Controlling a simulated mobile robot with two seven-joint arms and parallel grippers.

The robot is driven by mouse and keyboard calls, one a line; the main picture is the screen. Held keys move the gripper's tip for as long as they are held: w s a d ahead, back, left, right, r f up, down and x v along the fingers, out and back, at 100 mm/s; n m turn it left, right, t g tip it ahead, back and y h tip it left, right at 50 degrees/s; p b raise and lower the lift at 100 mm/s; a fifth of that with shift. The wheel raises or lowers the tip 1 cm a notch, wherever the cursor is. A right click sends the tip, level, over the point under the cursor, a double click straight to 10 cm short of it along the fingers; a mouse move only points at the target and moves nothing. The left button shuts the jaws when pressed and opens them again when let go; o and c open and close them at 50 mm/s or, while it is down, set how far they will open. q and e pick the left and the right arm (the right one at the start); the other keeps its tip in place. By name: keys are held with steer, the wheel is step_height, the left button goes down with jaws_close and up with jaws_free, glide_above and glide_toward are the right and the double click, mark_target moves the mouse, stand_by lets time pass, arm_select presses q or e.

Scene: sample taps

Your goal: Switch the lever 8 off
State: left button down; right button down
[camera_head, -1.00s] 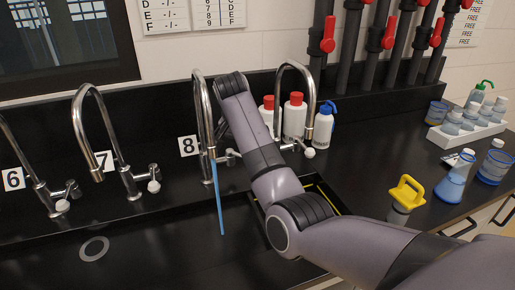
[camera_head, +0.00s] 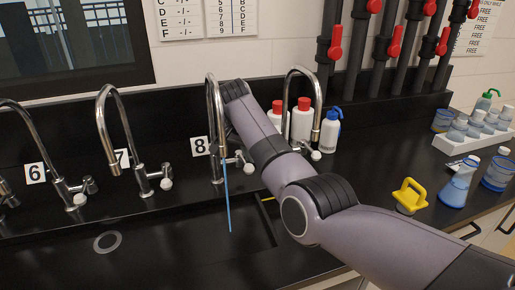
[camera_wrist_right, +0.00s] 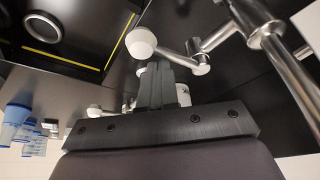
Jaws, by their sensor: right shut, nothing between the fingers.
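The number 8 label (camera_head: 199,146) sits left of a curved chrome tap (camera_head: 212,110). A thin blue water stream (camera_head: 228,195) runs from its spout into the dark sink. The tap's white-knobbed lever (camera_head: 249,168) shows right of the stream, beside my right arm. My right gripper is hidden behind the arm in the head view. In the right wrist view its fingers (camera_wrist_right: 157,66) are shut and empty, close to a lever's white round knob (camera_wrist_right: 141,42); I cannot tell whether they touch. That lever joins a chrome tap body. My left gripper is out of view.
Taps 6 (camera_head: 74,193) and 7 (camera_head: 141,182) stand to the left. Another tap (camera_head: 318,110) and bottles with red caps (camera_head: 302,120) stand right of my arm. A yellow-handled item (camera_head: 410,194) and flasks are on the right counter.

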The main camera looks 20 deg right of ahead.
steer(key=shift+a, duration=0.2)
steer(key=shift+d, duration=0.15)
stand_by(0.5)
step_height(320, 180, up, 10)
steer(key=shift+b, duration=0.4)
steer(key=shift+d+r, duration=0.1)
stand_by(0.4)
